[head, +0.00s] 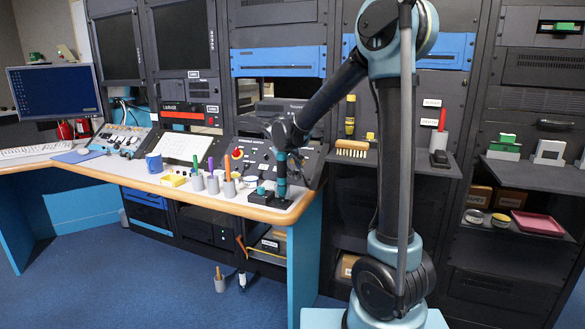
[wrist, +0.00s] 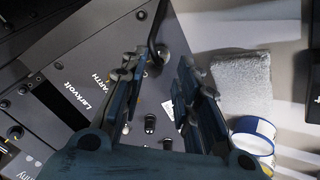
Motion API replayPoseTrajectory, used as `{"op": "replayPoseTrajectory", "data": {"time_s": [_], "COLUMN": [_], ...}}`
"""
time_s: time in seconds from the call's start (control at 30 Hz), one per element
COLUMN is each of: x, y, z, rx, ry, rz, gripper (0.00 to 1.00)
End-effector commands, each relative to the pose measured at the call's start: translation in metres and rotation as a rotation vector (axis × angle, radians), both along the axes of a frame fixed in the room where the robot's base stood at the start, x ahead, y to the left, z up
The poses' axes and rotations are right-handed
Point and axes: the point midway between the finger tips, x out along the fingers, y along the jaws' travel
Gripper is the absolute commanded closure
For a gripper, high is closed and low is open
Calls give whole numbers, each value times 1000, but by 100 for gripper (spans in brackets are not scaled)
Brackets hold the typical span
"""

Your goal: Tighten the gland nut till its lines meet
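My gripper (head: 281,190) points down over the right end of the desk, in front of the sloped console panel. In the wrist view its two dark fingers (wrist: 160,82) stand apart with a clear gap between them, so it is open and I see nothing held. A dark rounded knob or lever (wrist: 157,50) shows just beyond the fingertips; I cannot tell whether it is the gland nut. No alignment lines can be made out in either view. The gripper and arm hide part of the desk end in the head view.
The console panel (wrist: 70,95) carries small black switches (wrist: 150,124). A grey textured pad (wrist: 243,82) and a white-and-blue round tub (wrist: 253,137) lie to the right in the wrist view.

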Motion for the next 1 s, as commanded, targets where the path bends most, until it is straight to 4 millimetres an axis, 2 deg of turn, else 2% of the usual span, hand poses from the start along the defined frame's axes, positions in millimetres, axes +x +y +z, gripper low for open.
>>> {"op": "replayPoseTrajectory", "data": {"time_s": [0.4, 0.87, 0.97, 1.0], "x": [20, 23, 23, 23], "y": [-8, -9, -9, -9], "z": [-27, -32, -32, -32], "rx": [0, 0, 0, 0], "ry": [1, 1, 1, 1], "rz": [-1, 0, 0, 0], "gripper": [71, 71, 89, 98]}}
